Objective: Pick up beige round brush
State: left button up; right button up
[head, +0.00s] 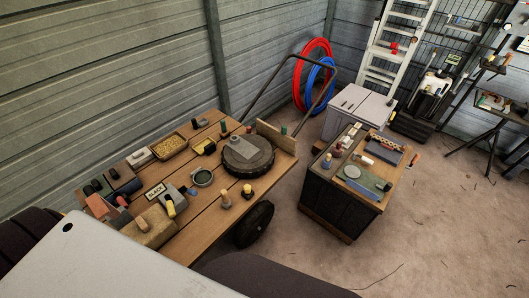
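Two small round beige pieces stand near the front right edge of the wooden cart top (205,222). One (226,202) is pale with an upright knob. The other (247,192) has a darker top and stands a little further right. They look like small round brushes, but at this size I cannot tell for sure which is the beige round brush. Neither of my grippers is in view, so nothing in the picture is seen held or touched by them.
A dark round block (262,162) with a grey plate on it stands behind the beige pieces. Blocks, tins and a tray of grain-like bits (169,147) crowd the cart's left side. A dark cabinet (335,205) with tools stands to the right. Open floor (440,230) lies beyond it.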

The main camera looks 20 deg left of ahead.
aim_at(226, 203)
jog(key=u, duration=1.25)
